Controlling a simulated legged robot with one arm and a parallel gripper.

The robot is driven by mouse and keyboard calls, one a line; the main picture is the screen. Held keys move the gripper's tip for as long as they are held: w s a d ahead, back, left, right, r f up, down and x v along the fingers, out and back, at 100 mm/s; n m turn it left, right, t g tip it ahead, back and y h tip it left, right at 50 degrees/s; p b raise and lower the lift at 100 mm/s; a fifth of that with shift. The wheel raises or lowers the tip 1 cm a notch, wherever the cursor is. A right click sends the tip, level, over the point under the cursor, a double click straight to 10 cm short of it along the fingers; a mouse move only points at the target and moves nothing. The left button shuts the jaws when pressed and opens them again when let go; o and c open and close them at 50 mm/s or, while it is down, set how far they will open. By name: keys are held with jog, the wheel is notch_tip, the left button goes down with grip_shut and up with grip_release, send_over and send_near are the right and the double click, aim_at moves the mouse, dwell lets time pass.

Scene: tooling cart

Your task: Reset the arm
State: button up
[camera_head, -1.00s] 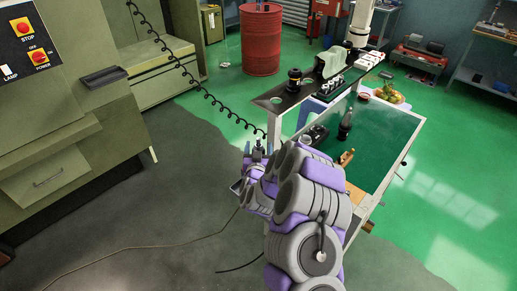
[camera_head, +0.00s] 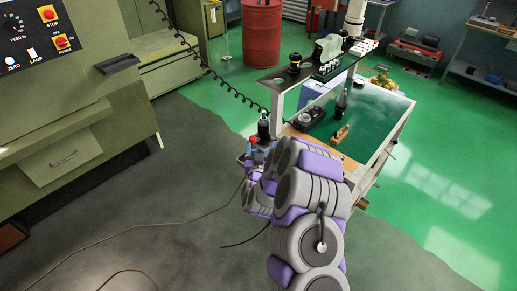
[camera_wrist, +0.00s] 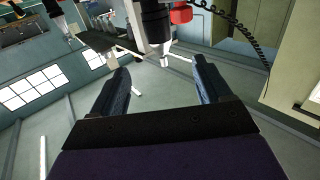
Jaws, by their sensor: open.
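My gripper (camera_wrist: 163,72) shows in the wrist view with two dark blue fingers spread apart, so it is open. A black cylindrical thing (camera_wrist: 155,22) with a red part (camera_wrist: 181,13) beside it shows beyond the fingertips. I cannot tell whether these belong to one object. In the head view my arm, grey and purple, is folded low in front of the cart (camera_head: 404,130). A dark upright thing (camera_head: 263,128) shows at the arm's far end, left of the cart. My fingers are not clear there.
The cart carries a dark bottle (camera_head: 341,103), a small wooden-coloured item (camera_head: 340,134) and a black shelf of tool holders (camera_head: 294,63). A green machine (camera_head: 70,120) stands left, a red barrel (camera_head: 262,32) behind. A coiled cable (camera_head: 220,84) hangs between. Floor at lower left is mostly clear.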

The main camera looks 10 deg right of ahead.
jog(key=shift+d+f, duration=0.1)
dwell(0.4)
jog(key=s+a+r+n+g+y, duration=0.25)
jog(key=a+r+y, duration=0.3)
jog(key=a, duration=0.35)
jog(key=s+a+r+n+g+y, duration=0.25)
jog(key=s+g, duration=0.25)
jog(key=s, duration=0.3)
jog(key=s+d+r+g+h, duration=0.1)
jog(key=s+d+r+g, duration=0.1)
jog(key=s, duration=1.2)
jog(key=s+d+r+m+g+h+b, duration=0.1)
jog(key=s+d+g, duration=0.4)
jog(key=s, duration=0.8)
jog(key=s+d+r+g+h+b, duration=0.1)
jog(key=s+d+r+g, duration=0.2)
jog(key=s, duration=1.1)
jog(key=shift+s+d+r+m+g, duration=0.2)
jog(key=shift+s+r+m+g, duration=0.15)
jog(key=shift+g, duration=0.5)
